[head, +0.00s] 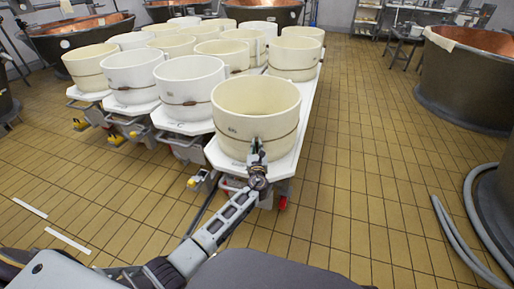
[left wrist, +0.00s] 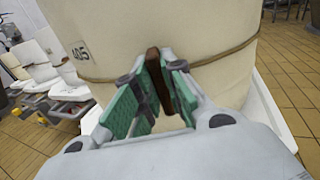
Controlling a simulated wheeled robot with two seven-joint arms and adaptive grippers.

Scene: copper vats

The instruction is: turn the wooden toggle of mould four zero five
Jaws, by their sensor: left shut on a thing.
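Mould four zero five (head: 250,95) is the nearest cream round tub, standing upright on a white-topped trolley. In the left wrist view the mould (left wrist: 205,25) fills the top, with a "405" tag (left wrist: 80,51) left of my gripper and a thin band around its wall. The dark brown wooden toggle (left wrist: 154,62) sits at that band, upright in the picture, between the green pads. My left gripper (head: 256,150) is at the mould's near side, and in the left wrist view its fingers (left wrist: 162,78) are shut on the toggle. The toggle's lower part is partly hidden by the pads. My right gripper is out of view.
Several similar moulds (head: 190,80) stand on trolleys to the left and behind. The trolley top (head: 290,158) edges the mould closely. Copper vats (head: 465,75) stand at right and back. Grey hoses (head: 460,235) lie at right. Tiled floor (head: 355,150) is free right of the trolley.

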